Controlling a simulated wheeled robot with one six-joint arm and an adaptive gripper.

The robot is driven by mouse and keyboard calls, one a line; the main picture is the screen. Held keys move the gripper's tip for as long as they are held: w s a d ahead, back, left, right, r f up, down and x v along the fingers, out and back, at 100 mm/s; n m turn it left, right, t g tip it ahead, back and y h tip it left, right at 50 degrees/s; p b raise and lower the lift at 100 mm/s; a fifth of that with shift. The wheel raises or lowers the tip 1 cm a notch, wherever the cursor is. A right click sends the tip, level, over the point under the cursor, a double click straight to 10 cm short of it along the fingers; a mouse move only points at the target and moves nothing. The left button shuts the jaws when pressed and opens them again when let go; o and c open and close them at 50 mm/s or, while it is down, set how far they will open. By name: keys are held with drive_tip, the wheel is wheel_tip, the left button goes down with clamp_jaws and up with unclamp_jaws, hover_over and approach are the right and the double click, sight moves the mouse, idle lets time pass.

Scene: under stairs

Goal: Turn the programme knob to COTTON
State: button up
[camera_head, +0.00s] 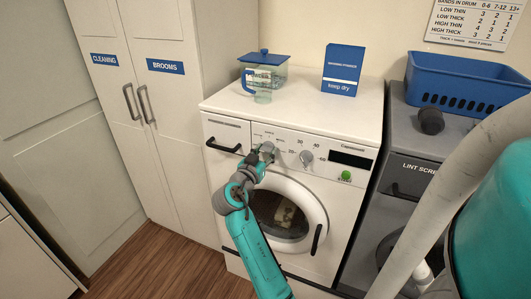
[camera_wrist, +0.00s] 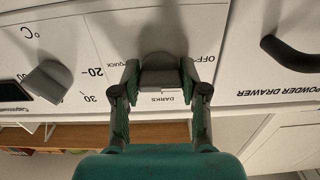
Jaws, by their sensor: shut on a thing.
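The grey programme knob (camera_head: 268,147) is on the upper front panel of the white washing machine (camera_head: 340,105). In the wrist view, which looks upside down, the knob (camera_wrist: 162,72) sits between both fingers. My gripper (camera_head: 262,155) is shut on the knob, one finger on each side; the fingers also show in the wrist view (camera_wrist: 160,78). The printed words OFF, QUICK and DARKS are readable around the knob. I cannot make out the word COTTON; part of the dial is hidden by the knob and gripper. I cannot tell where the knob points.
A second grey knob (camera_head: 306,157), for temperature, is to the right; the powder drawer handle (camera_head: 224,147) is to the left. A green button (camera_head: 346,175) is below the dark display.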

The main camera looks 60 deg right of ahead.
drive_tip(key=m, duration=0.4)
drive_tip(key=shift+w, duration=0.1)
drive_tip(key=shift+m, duration=1.7)
drive_tip(key=o, duration=1.2)
drive_tip(key=shift+c, duration=0.2)
drive_tip(key=shift+a, duration=0.1)
drive_tip(key=a, duration=1.2)
drive_tip(key=shift+s, duration=0.45)
